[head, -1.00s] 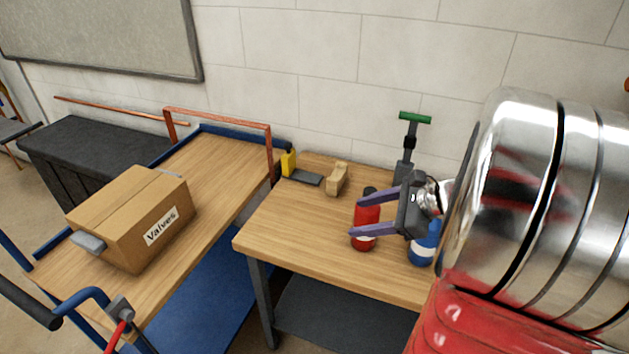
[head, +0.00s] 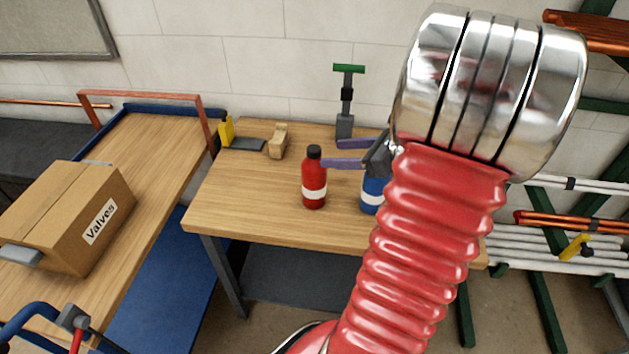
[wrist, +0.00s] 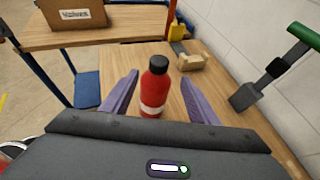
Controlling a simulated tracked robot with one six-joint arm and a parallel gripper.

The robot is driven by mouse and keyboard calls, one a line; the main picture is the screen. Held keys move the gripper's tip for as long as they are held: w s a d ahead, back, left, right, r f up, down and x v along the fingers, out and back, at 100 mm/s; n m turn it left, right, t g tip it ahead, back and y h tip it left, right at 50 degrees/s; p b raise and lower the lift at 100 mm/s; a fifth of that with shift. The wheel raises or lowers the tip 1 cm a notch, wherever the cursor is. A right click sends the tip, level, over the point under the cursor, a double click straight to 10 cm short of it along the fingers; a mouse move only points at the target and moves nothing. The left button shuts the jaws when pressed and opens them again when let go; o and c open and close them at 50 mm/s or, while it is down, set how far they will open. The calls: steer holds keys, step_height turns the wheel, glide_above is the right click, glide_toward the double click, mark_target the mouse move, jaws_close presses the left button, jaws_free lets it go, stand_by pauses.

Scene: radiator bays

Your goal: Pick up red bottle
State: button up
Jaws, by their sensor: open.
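The red bottle (head: 314,178), with a black cap and a white band, stands upright on the wooden workbench (head: 240,209). In the wrist view the red bottle (wrist: 154,88) stands between the two purple fingers, a little beyond my gripper (wrist: 155,95). My gripper (head: 345,153) is open and empty. In the head view its fingers point left toward the bottle, and the near fingertip appears close to the bottle's right side. I cannot tell whether they touch. My arm hides part of the gripper in the head view.
A blue bottle (head: 372,193) stands right of the red one, partly hidden by my arm. A wooden block (head: 277,142), a yellow-handled tool (head: 227,130) and a green-handled tool (head: 347,100) are at the back. A cart (head: 150,150) with a Valves box (head: 80,215) stands left.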

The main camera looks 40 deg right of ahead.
mark_target(318, 154)
steer(key=x, duration=0.7)
steer(key=shift+f, duration=0.1)
steer(key=x, duration=0.5)
steer(key=shift+a, duration=0.15)
steer(key=shift+c, duration=0.5)
steer(key=shift+s+f, duration=0.1)
jaws_close()
stand_by(0.4)
